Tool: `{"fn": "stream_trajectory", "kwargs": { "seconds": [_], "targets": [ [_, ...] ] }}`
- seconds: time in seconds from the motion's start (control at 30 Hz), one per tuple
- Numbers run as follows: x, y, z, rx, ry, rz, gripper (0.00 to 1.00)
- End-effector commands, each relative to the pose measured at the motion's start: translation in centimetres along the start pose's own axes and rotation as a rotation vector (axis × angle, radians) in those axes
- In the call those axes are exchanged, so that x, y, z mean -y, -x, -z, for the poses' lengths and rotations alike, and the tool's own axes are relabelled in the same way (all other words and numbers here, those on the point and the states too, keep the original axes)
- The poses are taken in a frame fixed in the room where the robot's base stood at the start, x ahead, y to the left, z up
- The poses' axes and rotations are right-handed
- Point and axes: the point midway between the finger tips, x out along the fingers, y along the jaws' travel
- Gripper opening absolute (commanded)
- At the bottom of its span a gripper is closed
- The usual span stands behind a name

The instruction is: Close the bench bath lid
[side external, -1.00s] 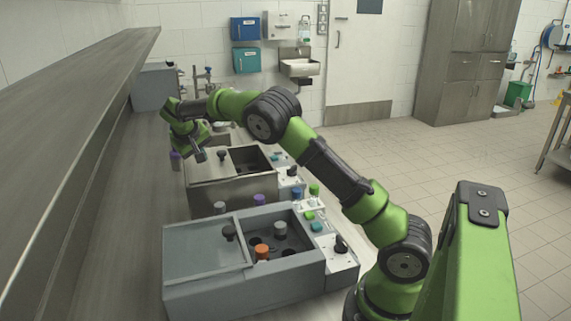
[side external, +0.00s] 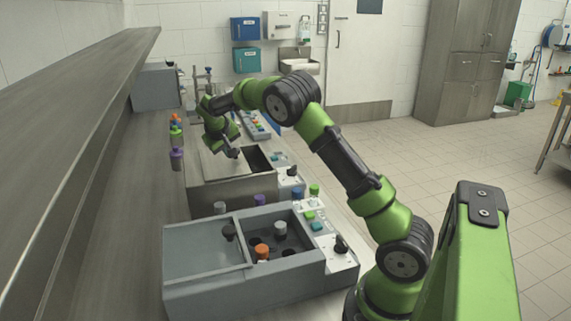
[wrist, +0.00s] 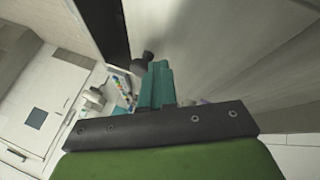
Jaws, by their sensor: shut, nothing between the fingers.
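The far metal bath (side external: 215,192) has a sliding lid (side external: 208,164) that covers most of its top. A dark opening (side external: 260,160) remains at its right. My gripper (side external: 233,154) is shut and empty, low over this lid beside its knob; the side view does not show clearly whether they touch. In the wrist view, my teal fingertips (wrist: 157,75) are close together, right beside the black knob (wrist: 147,57) on the lid (wrist: 215,50). The dark opening (wrist: 104,24) is at upper left there.
A nearer grey bath (side external: 240,297) has its lid (side external: 200,250) at left and its right part open, with orange-capped (side external: 262,252) and grey-capped (side external: 280,229) tubes inside. Several capped bottles (side external: 176,140) stand left of the far bath. A shelf (side external: 70,90) runs along the left.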

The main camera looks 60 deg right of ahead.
Motion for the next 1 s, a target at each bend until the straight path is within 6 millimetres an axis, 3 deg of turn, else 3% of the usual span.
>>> {"fn": "stream_trajectory", "kwargs": {
  "seconds": [0.03, 0.1, 0.33, 0.8, 1.0],
  "targets": [
    [-1.8, -0.4, -0.8, 0.004, -0.006, -0.005, 0.0],
    [-3.6, -0.9, -1.6, 0.004, -0.006, -0.005, 0.0],
    [-7.1, -1.8, -3.3, 0.001, -0.003, -0.004, 0.0],
    [-7.7, -2.0, -3.8, 0.009, -0.005, -0.009, 0.0],
    [-5.6, -0.7, -3.4, 0.001, 0.002, -0.003, 0.0]
  ]
}}
